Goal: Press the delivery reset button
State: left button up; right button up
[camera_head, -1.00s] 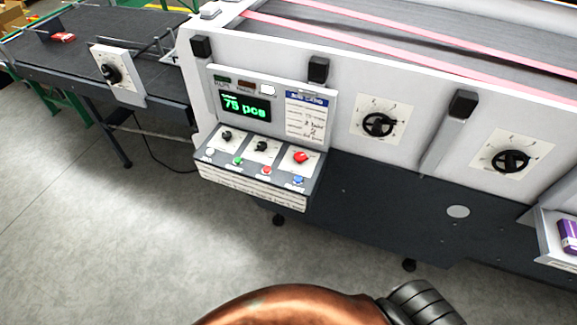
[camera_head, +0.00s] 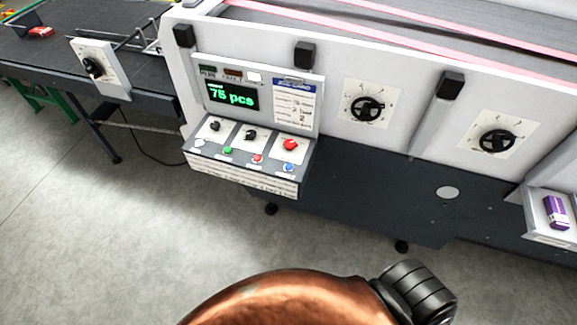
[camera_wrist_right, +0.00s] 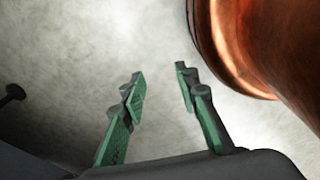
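The control panel (camera_head: 250,178) is on the machine's front in the head view. Its sloped top carries a white button (camera_head: 198,142), a green button (camera_head: 228,150), a red button (camera_head: 257,159) and a blue button (camera_head: 288,168). The labels are too small to read, so I cannot tell which is delivery reset. Behind them are two black knobs and a red knob (camera_head: 290,145). My right gripper (camera_wrist_right: 160,80) shows in the right wrist view with its fingers apart and nothing between them, above grey floor. My left gripper is not in view.
A display (camera_head: 233,96) reading "75 pcs" stands above the buttons. Black handwheels (camera_head: 367,108) are on the machine face to the right. A tray with a purple object (camera_head: 556,212) is at the right edge. Floor in front of the panel is clear. A copper-coloured arm link of mine fills the bottom.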

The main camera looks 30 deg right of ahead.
grip_shut()
dwell(1.3)
